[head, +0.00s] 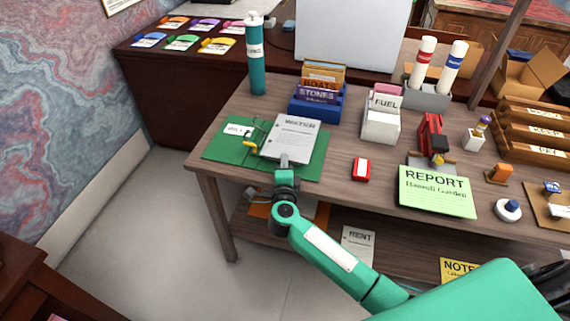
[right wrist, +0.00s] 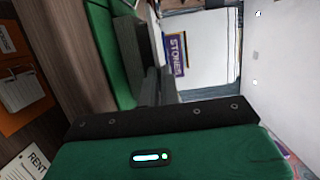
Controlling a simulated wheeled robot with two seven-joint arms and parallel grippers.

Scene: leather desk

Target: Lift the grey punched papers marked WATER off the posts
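The light grey stack of papers (head: 292,132) lies on the right part of an open green folder (head: 222,146); its small heading starts with WATER. A thin dark clasp with posts (head: 257,130) stands near its left edge; how the holes sit on the posts is too small to see. My right gripper (head: 284,160) is at the near edge of the papers, pointing away from me. Its dark fingers (right wrist: 148,75) show over the green folder (right wrist: 98,30) in the right wrist view. I cannot tell whether they grip the papers. My left gripper is not in view.
A teal bottle (head: 256,65) stands behind the folder. The blue card box (head: 316,107) and white FUEL box (head: 380,122) stand behind and right. A red-and-white block (head: 361,169) and a green REPORT card (head: 437,192) are right. Bare wood lies between folder and block.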

